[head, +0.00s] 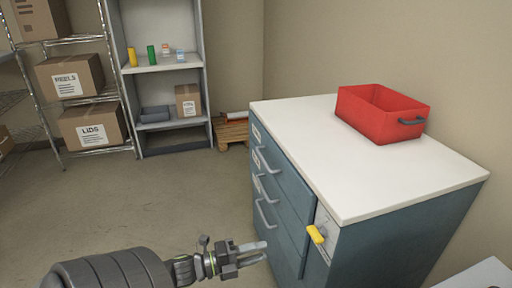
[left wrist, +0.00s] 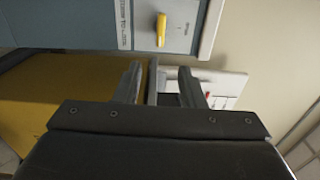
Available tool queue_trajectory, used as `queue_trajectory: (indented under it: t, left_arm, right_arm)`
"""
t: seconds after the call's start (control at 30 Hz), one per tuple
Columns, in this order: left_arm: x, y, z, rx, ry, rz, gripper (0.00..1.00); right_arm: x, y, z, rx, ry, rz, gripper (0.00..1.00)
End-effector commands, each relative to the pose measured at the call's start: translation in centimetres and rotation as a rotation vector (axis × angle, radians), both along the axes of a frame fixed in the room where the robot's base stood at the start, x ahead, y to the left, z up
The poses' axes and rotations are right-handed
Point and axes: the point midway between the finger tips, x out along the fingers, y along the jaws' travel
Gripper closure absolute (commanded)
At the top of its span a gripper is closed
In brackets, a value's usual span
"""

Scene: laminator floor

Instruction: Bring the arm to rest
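My left gripper (head: 256,252) reaches in from the bottom of the head view, in front of the blue drawer cabinet (head: 375,235). Its two fingers are apart with nothing between them. In the left wrist view the fingers of my left gripper (left wrist: 160,88) also stand apart and empty, below a yellow handle (left wrist: 161,30). That yellow handle (head: 315,234) sits on a pale panel at the cabinet's front corner in the head view, to the right of the gripper and apart from it. My right gripper is in neither view.
A red bin (head: 375,120) stands on the white cabinet top (head: 340,165). Grey drawer handles (head: 266,215) stick out near my gripper. A wire rack with boxes (head: 92,127) and a grey shelf (head: 165,68) stand at the back. The floor (head: 165,200) between is clear.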

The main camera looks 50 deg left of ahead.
Motion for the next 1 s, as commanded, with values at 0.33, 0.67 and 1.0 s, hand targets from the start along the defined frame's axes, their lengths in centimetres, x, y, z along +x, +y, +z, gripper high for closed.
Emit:
queue_trajectory:
  t: [0.33,0.67,1.0]
  left_arm:
    - [0.0,0.0,0.0,0.000,0.000,0.000,0.64]
    - [0.0,4.0,-5.2,-0.139,0.178,0.207,0.64]
    - [-8.8,7.3,-23.3,-0.618,0.703,0.809,0.64]
  right_arm:
    - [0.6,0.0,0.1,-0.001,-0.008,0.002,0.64]
    - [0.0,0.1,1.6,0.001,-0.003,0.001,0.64]
    - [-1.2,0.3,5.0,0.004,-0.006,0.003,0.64]
